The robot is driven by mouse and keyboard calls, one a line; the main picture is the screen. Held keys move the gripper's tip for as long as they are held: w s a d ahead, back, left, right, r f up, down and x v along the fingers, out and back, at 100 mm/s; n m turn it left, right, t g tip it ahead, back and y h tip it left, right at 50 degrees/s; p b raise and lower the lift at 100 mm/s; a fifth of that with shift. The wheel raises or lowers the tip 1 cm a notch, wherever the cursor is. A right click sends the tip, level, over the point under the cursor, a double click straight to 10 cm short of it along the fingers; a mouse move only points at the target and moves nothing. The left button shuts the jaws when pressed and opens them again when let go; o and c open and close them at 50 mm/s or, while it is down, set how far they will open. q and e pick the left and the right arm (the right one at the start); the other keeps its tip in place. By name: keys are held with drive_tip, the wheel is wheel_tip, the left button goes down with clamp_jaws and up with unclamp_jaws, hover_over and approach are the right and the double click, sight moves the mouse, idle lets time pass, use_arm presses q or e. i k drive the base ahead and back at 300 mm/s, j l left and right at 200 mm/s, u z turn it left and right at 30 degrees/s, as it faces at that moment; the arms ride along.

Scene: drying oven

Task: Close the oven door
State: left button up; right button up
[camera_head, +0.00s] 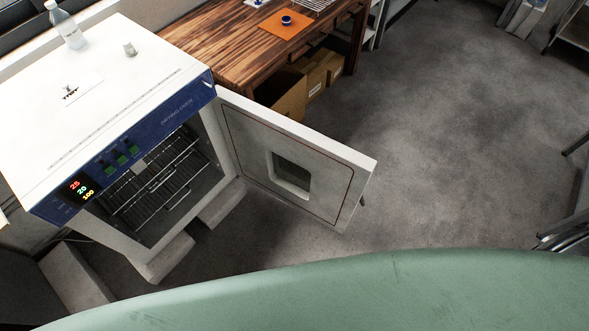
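The drying oven (100,95) stands at the left, a white box with a blue front strip and a lit display. Its door (250,170) is wide open, hinged at the oven's right front edge and swung out to the right. The door has a small square window (291,172) and its inner side faces me. Wire racks (155,190) show inside the open chamber. The door's handle cannot be made out clearly. Neither of my grippers is in view.
A bottle (68,27) and a small beaker (130,49) stand on the oven top. A wooden table (235,45) is behind, with cardboard boxes (290,95) beneath it. The grey floor (440,130) right of the door is clear. A green curved surface fills the bottom.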

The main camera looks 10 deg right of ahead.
sight(326, 179)
drive_tip(key=l+u, duration=0.15)
drive_tip(key=l, duration=0.25)
drive_tip(key=k+l+u, duration=0.2)
drive_tip(key=l, duration=0.2)
drive_tip(key=l+u, duration=0.15)
drive_tip(key=l, duration=0.25)
drive_tip(key=l+u, duration=0.2)
drive_tip(key=l, duration=0.15)
drive_tip(key=k+l+u, duration=0.15)
drive_tip(key=l, duration=0.2)
drive_tip(key=l+u, duration=0.25)
drive_tip(key=l, duration=0.35)
drive_tip(key=l+u, duration=0.25)
drive_tip(key=l, duration=0.4)
drive_tip(key=l+u, duration=0.25)
drive_tip(key=l, duration=0.35)
drive_tip(key=k+l+u, duration=0.1)
drive_tip(key=l+u, duration=0.15)
drive_tip(key=l, duration=0.35)
drive_tip(key=k+l+u, duration=0.1)
drive_tip(key=l+u, duration=0.35)
drive_tip(key=l, duration=0.55)
